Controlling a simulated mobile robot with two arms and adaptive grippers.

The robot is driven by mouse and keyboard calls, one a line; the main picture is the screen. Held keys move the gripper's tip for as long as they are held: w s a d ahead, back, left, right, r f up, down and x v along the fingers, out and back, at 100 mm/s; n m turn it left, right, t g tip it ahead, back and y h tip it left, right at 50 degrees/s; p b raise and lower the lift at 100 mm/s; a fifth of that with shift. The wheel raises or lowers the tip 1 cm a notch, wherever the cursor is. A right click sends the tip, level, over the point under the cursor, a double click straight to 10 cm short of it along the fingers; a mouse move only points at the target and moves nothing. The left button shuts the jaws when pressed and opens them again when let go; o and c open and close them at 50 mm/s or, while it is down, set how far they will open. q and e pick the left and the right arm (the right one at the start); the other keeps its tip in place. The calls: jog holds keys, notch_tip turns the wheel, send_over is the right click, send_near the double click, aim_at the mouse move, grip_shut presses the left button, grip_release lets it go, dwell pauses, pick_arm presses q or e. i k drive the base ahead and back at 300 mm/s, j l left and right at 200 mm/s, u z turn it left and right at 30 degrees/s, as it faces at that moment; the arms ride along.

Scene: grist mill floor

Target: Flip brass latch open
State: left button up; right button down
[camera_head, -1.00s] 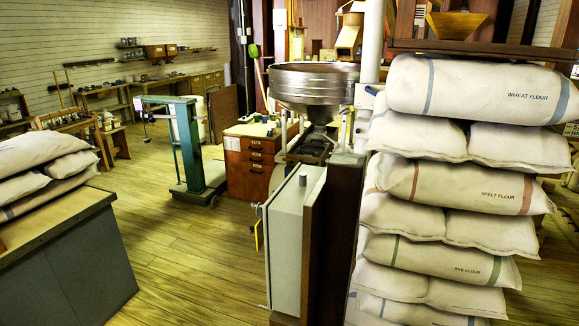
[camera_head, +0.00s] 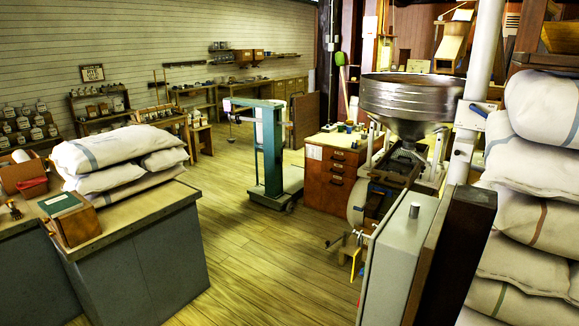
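I cannot make out a brass latch for certain. A small yellow piece (camera_head: 355,258) hangs at the near left side of the mill (camera_head: 398,165), by the grey cabinet (camera_head: 398,262); it is too small to tell whether it is a latch. A wooden box with a green top (camera_head: 70,218) sits on the grey counter (camera_head: 150,208) at the left; no latch shows clearly on it. A small brass-coloured object (camera_head: 14,211) is near the left picture edge. Neither of my grippers is in view.
A green platform scale (camera_head: 272,150) and a wooden drawer cabinet (camera_head: 330,175) stand farther back. The plank floor (camera_head: 250,255) between counter and mill is clear.

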aim_at(378, 177)
jog(key=i+j+u, duration=0.3)
jog(key=i+u, duration=0.15)
jog(key=i+j+u, duration=0.1)
jog(key=i+u, duration=0.4)
jog(key=i+z, duration=0.3)
jog(key=i, duration=0.2)
jog(key=i+j+z, duration=0.15)
jog(key=i+z, duration=0.15)
jog(key=i, duration=0.15)
jog(key=i+l+z, duration=0.15)
jog(key=i+z, duration=0.95)
jog(key=i+l+u, duration=0.25)
jog(key=i+l, duration=0.4)
jog(key=i, duration=0.2)
jog(key=i+l+u, duration=0.25)
jog(key=i+l, duration=0.55)
